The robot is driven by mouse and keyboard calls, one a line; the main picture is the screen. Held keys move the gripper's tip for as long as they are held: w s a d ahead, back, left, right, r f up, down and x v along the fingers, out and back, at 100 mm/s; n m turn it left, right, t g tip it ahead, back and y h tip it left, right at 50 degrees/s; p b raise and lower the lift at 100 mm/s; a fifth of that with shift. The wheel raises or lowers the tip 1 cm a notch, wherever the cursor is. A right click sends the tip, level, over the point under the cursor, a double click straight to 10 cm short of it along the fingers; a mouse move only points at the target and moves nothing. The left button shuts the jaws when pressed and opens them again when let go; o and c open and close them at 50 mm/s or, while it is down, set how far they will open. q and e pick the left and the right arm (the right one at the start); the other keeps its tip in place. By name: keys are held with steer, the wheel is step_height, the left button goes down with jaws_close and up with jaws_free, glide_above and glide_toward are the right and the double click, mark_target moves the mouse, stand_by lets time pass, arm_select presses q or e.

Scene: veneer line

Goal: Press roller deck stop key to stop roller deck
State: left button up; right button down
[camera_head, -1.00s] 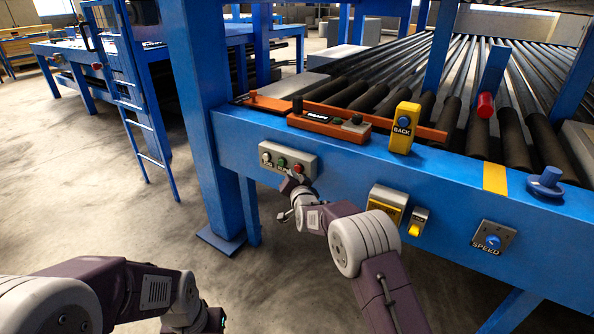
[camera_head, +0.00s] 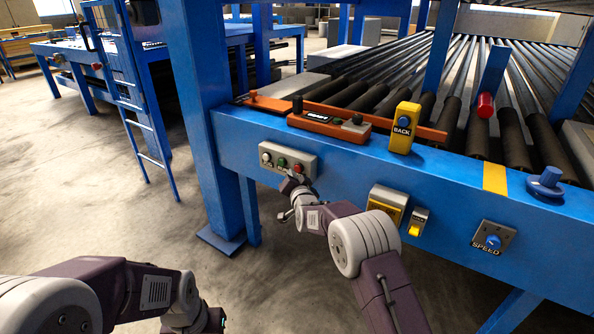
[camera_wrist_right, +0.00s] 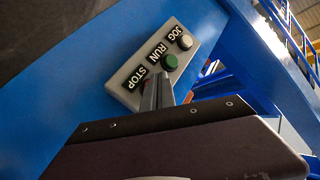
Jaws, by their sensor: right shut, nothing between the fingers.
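A grey key box (camera_head: 311,168) is on the front of the blue beam, with a white key (camera_head: 266,157), a green key (camera_head: 282,162) and a red key (camera_head: 299,168) in a row. In the right wrist view the box (camera_wrist_right: 122,76) carries the labels JOG, RUN and STOP. My right gripper (camera_head: 291,183) is shut and empty, just below the red key end of the box. Contact cannot be told. My left gripper is out of view.
Above the box an orange pendant (camera_head: 328,127) lies on the beam, beside a yellow BACK box (camera_head: 404,128). A yellow switch (camera_head: 418,222) and a SPEED knob box (camera_head: 493,238) are further right. A blue post (camera_head: 195,130) stands left. Dark rollers (camera_head: 510,135) lie behind.

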steer(key=shift+w, duration=0.1)
stand_by(0.5)
steer(key=shift+w+d, duration=0.5)
steer(key=shift+w, duration=0.1)
stand_by(0.6)
steer(key=shift+s, duration=0.1)
steer(key=shift+s+a+b, duration=0.3)
steer(key=shift+s+a, duration=0.2)
steer(key=shift+s, duration=0.1)
steer(key=shift+s+a, duration=0.75)
steer(key=shift+s, duration=0.25)
steer(key=shift+s+a, duration=0.7)
steer(key=shift+s, duration=0.3)
